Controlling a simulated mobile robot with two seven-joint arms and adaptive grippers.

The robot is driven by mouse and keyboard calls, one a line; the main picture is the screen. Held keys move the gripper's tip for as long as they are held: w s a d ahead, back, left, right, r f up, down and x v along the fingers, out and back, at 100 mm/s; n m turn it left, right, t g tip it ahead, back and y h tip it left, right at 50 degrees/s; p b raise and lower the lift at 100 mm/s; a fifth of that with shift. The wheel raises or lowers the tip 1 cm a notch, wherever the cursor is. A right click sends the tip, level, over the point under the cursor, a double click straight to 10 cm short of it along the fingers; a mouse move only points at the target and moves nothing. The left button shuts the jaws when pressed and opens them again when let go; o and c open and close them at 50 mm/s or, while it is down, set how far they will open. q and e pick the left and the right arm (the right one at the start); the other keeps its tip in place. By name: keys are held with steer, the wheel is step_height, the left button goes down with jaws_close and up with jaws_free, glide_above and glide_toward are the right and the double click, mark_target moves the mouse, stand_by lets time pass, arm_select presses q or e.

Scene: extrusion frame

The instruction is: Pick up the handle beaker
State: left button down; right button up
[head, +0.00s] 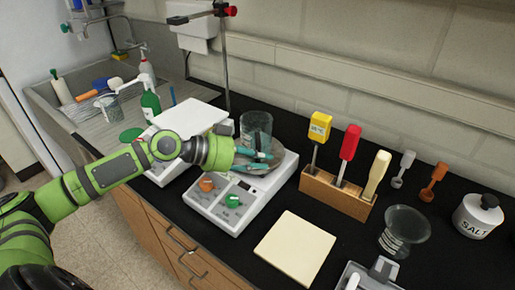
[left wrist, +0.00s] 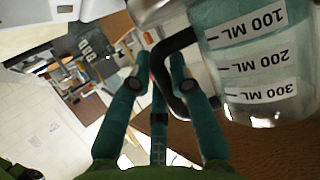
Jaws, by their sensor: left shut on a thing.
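The handle beaker (head: 256,128) is a clear glass vessel, upright over the round plate of a white stirrer in the head view. In the left wrist view the beaker (left wrist: 245,60) fills the upper right, upside down in the picture, with labels from 100 to 300 ML. Its black handle (left wrist: 188,40) reaches between my fingers. My left gripper (head: 264,155) is shut on this handle, with teal fingers at the beaker's near side. I cannot tell whether the beaker's base touches the plate. My right gripper is not in view.
The white stirrer (head: 226,208) has an orange and a green knob. A wooden rack (head: 337,195) with colored-handled tools stands to its right. A cream board (head: 295,248), a glass funnel-like vessel (head: 404,230) and a salt jar (head: 478,215) lie further right. A metal stand (head: 223,60) rises behind.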

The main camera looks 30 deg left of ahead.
mark_target(259, 145)
arm_select(q)
steer(key=shift+r, duration=0.2)
steer(key=shift+r+b, duration=0.75)
steer(key=shift+r, duration=4.05)
steer(key=shift+r, duration=0.1)
